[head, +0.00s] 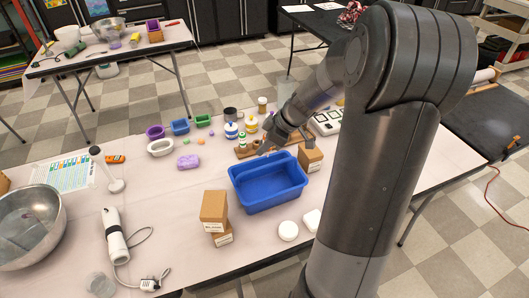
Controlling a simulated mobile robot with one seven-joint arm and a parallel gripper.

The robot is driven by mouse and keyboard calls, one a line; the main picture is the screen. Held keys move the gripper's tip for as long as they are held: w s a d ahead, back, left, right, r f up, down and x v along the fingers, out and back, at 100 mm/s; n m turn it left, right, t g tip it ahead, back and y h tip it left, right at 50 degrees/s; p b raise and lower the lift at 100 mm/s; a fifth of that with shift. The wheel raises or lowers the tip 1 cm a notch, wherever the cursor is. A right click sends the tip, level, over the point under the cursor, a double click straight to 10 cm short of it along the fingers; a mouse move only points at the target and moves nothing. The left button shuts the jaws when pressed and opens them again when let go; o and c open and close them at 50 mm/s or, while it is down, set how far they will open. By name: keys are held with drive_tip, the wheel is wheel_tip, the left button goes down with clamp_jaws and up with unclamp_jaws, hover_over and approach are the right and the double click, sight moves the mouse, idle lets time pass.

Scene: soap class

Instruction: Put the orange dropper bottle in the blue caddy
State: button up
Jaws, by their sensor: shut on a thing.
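The blue caddy (268,197) stands on the near table, open at the top and apparently empty. My gripper (264,149) is just beyond the caddy's far rim, low over a wooden rack (243,154). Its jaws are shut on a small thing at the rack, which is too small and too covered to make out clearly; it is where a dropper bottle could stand. No orange dropper bottle shows plainly elsewhere on the table.
Brown boxes stand left (214,207) and right (311,158) of the caddy. White-and-blue and yellow jars (231,130) stand behind the rack. A round white soap (288,231) lies in front. A steel bowl (30,228) is far left.

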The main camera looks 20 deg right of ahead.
drive_tip(key=shift+f, duration=1.7)
drive_tip(key=shift+f, duration=0.15)
drive_tip(key=o, duration=1)
drive_tip(key=shift+c, duration=0.2)
drive_tip(key=v, duration=1.2)
drive_tip(key=s+a+r+m+h, duration=0.1)
drive_tip(key=s+a+r+m, duration=0.2)
drive_tip(key=s+a, duration=0.2)
drive_tip(key=s+a+r+m+t+h, duration=0.1)
drive_tip(key=s+a+m, duration=0.3)
drive_tip(key=s, duration=0.4)
drive_tip(key=s+a+r+m+t+h, duration=0.1)
drive_tip(key=s+a+r+m+h, duration=0.2)
drive_tip(key=s, duration=0.4)
drive_tip(key=a+r+m, duration=0.1)
drive_tip(key=a, duration=0.1)
drive_tip(key=shift+a+r, duration=0.3)
